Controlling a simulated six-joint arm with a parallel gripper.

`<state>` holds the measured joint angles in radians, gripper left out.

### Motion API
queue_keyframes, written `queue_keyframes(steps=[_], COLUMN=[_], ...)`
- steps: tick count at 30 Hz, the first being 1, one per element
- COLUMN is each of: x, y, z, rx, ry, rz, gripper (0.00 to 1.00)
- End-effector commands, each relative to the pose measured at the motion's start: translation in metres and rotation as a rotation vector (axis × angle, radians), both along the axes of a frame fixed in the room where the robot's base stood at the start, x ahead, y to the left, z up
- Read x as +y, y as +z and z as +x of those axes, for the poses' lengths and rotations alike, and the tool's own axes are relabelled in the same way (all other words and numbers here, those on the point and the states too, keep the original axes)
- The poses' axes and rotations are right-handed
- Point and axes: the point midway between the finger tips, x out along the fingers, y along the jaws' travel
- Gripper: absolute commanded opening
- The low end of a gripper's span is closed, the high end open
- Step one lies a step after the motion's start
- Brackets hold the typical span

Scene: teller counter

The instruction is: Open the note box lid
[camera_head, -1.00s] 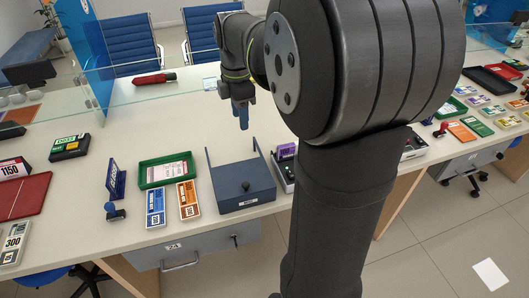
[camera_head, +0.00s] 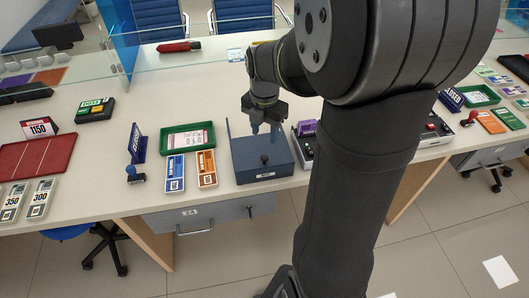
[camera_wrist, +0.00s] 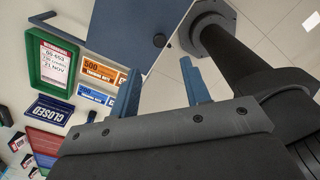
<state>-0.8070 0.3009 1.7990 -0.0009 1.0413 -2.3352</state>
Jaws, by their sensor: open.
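The note box (camera_head: 264,175) is a blue-grey box near the counter's front edge, with a small label on its front. Its lid (camera_head: 250,154) looks shut and carries a dark round knob (camera_head: 265,159). The lid with its knob also shows at the top of the wrist view (camera_wrist: 135,30). My gripper (camera_head: 266,130) points down over the back part of the box, its blue fingers apart from the knob. In the wrist view my gripper (camera_wrist: 160,68) has its two blue fingers spread wide with nothing between them.
A green tray (camera_head: 162,142) and blue and orange note bundles (camera_head: 206,168) lie left of the box. A device with a purple top (camera_head: 306,129) stands close on its right. A glass screen (camera_head: 215,35) runs along the back.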

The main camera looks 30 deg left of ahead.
Motion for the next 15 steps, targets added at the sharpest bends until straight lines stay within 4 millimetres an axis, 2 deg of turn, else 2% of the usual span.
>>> queue_keyframes(steps=[3,9,15], x=[-0.001,-0.001,0.0], y=[-0.028,-0.068,-0.09], z=[-0.001,0.0,0.0], rx=[0.004,0.002,0.0], ry=[-0.001,-0.001,-0.001], rz=[-0.004,-0.003,-0.001], gripper=[0.43,0.43,0.43])
